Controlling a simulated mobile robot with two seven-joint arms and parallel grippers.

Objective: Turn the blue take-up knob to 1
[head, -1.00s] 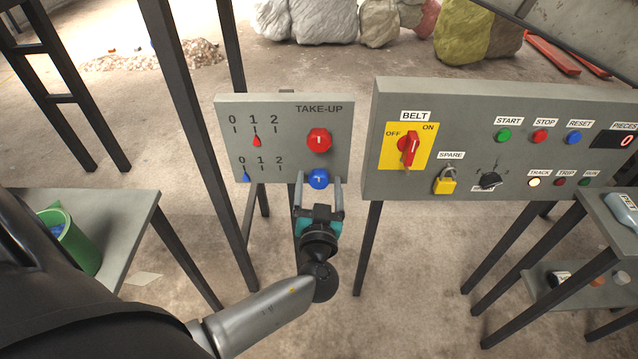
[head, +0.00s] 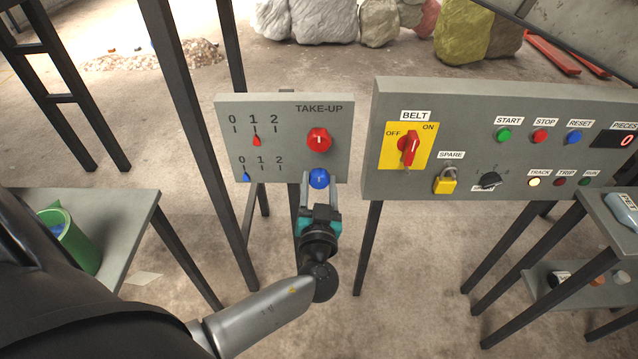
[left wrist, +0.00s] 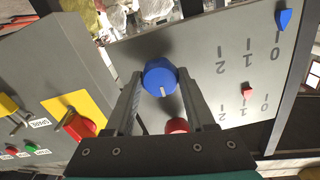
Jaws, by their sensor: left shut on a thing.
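The blue take-up knob (head: 319,177) is at the lower right of the grey TAKE-UP panel (head: 288,112). Its blue pointer (head: 246,176) stands at 0 on the lower 0-1-2 scale. My left gripper (head: 318,184) is shut on the knob from below and in front, one finger on each side. The left wrist view shows the blue knob (left wrist: 160,76) between the two finger ends, with a pale mark on its face. In that view the blue pointer (left wrist: 284,19) is beside the 0. My right gripper is not in view.
A red knob (head: 319,140) sits just above the blue one, with its red pointer (head: 256,141) at 1. The belt control panel (head: 470,110) with a red switch and yellow padlock stands close on the right. A table with a green bin (head: 75,243) is at the left.

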